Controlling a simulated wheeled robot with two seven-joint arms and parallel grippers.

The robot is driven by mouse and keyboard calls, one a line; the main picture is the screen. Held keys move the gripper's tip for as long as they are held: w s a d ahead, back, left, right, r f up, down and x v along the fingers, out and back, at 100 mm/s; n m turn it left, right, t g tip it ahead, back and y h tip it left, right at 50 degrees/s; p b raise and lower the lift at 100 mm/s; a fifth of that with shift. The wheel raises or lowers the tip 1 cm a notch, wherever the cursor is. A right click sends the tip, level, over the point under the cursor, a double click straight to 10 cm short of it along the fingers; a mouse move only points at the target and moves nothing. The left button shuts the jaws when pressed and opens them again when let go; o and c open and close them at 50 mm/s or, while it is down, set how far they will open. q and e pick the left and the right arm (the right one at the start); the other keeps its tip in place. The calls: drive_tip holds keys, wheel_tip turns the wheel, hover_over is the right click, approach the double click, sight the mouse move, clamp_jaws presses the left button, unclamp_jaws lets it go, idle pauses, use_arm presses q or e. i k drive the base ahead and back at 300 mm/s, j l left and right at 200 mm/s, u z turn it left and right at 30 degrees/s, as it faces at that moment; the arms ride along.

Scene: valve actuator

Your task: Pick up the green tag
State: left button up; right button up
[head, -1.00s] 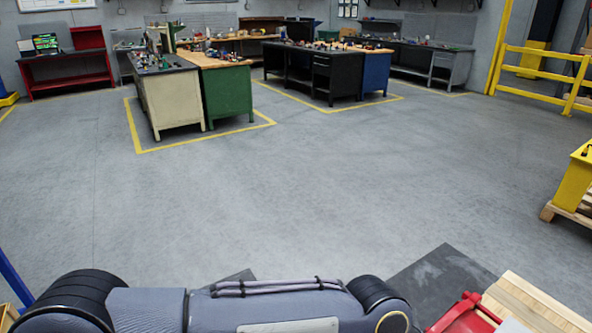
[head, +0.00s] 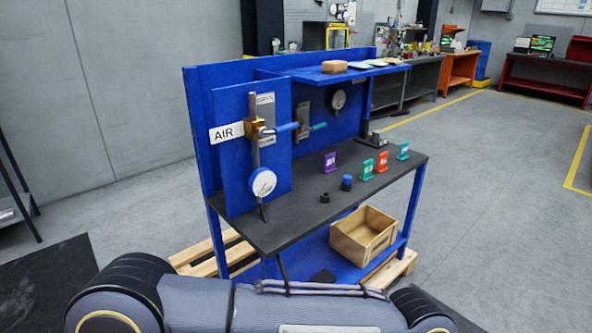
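On the dark top of the blue workbench (head: 290,232) several small upright tags stand apart from one another. A green tag (head: 367,171) stands in the middle right of the top. An orange-red tag (head: 382,162) is just right of it, and a teal tag (head: 404,151) is farther right. A purple tag (head: 330,162) is to its left. The lettering on the tags is too small to read. Neither of my grippers is in view; only part of my own arm crosses the bottom of the picture.
A gauge (head: 263,182), valve with blue handle (head: 284,128) and AIR sign (head: 226,133) are on the bench's left panel. A blue-capped cylinder (head: 347,183) and black nut-like piece (head: 325,197) stand near the tags. A wooden box (head: 363,234) is below. Floor at right is clear.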

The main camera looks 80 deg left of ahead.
sight(366, 175)
drive_tip(key=j+u, duration=0.1)
drive_tip(key=u, duration=3)
drive_tip(key=i+l+u, duration=0.2)
drive_tip(key=u, duration=0.15)
drive_tip(key=i+l+u, duration=0.2)
drive_tip(key=l+u, duration=0.15)
drive_tip(key=l, duration=0.15)
drive_tip(key=i+l+u, duration=0.1)
drive_tip(key=l+u, duration=0.3)
drive_tip(key=i+l, duration=0.1)
drive_tip(key=l, duration=0.4)
drive_tip(key=i+l+u, duration=0.1)
drive_tip(key=l, duration=0.4)
drive_tip(key=i+l, duration=0.15)
drive_tip(key=l, duration=0.35)
drive_tip(key=i+l+u, duration=0.1)
drive_tip(key=l, duration=0.35)
